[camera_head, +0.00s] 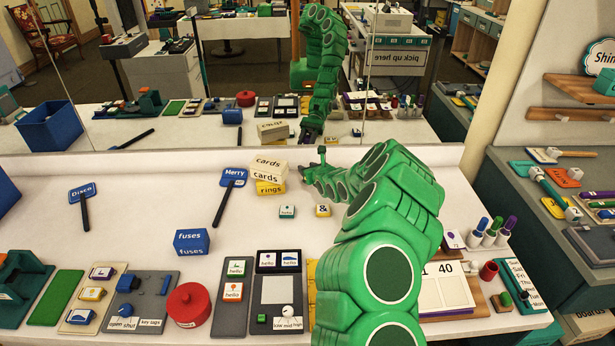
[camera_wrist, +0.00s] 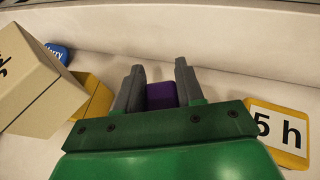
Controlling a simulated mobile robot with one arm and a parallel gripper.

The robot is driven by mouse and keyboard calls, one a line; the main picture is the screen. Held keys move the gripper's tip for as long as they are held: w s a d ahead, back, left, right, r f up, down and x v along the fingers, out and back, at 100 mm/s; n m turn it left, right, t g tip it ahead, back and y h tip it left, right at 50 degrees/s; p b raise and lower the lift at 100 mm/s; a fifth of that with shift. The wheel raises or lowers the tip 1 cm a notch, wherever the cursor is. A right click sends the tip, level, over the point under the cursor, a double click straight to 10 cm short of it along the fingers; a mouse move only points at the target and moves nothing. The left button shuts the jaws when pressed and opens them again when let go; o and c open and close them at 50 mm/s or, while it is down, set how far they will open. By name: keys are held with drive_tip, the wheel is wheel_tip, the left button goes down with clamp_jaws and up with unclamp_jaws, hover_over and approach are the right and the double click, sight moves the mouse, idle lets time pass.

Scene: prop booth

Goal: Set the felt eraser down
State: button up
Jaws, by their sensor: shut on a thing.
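The felt eraser appears as a small purple block (camera_wrist: 161,95) between the two grey fingers of my gripper (camera_wrist: 159,86) in the wrist view. The fingers are shut on its sides, and only part of it shows above the green gripper body. In the head view my gripper (camera_head: 309,174) is at the back of the white counter (camera_head: 140,200), just right of the stacked boxes. The eraser cannot be made out there. Whether it touches the counter or hangs just above it, I cannot tell.
A cream cards box (camera_head: 269,170) on a yellow rings box (camera_head: 270,188) stands close left of my gripper. A yellow-edged "5 h" tile (camera_wrist: 280,132) lies close right. A blue Merry sign (camera_head: 234,177) lies further left. A mirror backs the counter; bare counter shows around the fingers.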

drive_tip(key=shift+w+a+f, duration=0.1)
drive_tip(key=shift+w+f, duration=0.05)
drive_tip(key=shift+f, duration=1.65)
drive_tip(key=shift+f, duration=0.1)
drive_tip(key=o, duration=1)
drive_tip(key=shift+r+v, duration=0.2)
drive_tip(key=shift+v, duration=5.75)
